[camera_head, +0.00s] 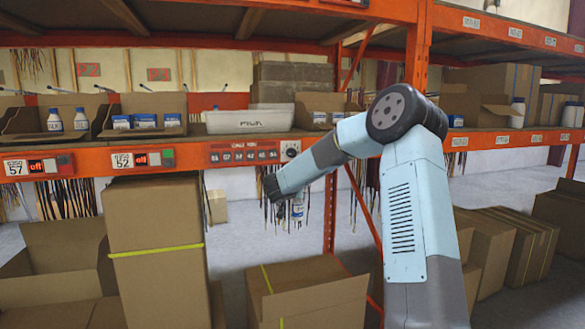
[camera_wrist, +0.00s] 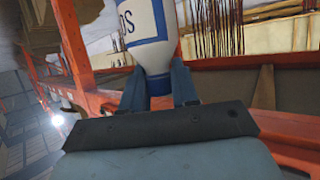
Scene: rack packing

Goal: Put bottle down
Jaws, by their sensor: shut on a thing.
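My gripper (camera_wrist: 158,88) is shut on a white bottle (camera_wrist: 150,45) with a blue-edged label. In the head view my arm's dark end is in front of the shelf rack, below the front beam. A small white and blue shape, apparently the same bottle (camera_head: 297,210), shows just under the arm there.
An orange shelf beam (camera_head: 110,159) carries a white tray (camera_head: 249,122), two bottles in an open box (camera_head: 19,120) and several small blue-white boxes (camera_head: 144,121). Below stand a tall carton (camera_head: 155,215) and an open carton (camera_head: 318,295). Cables hang behind the arm.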

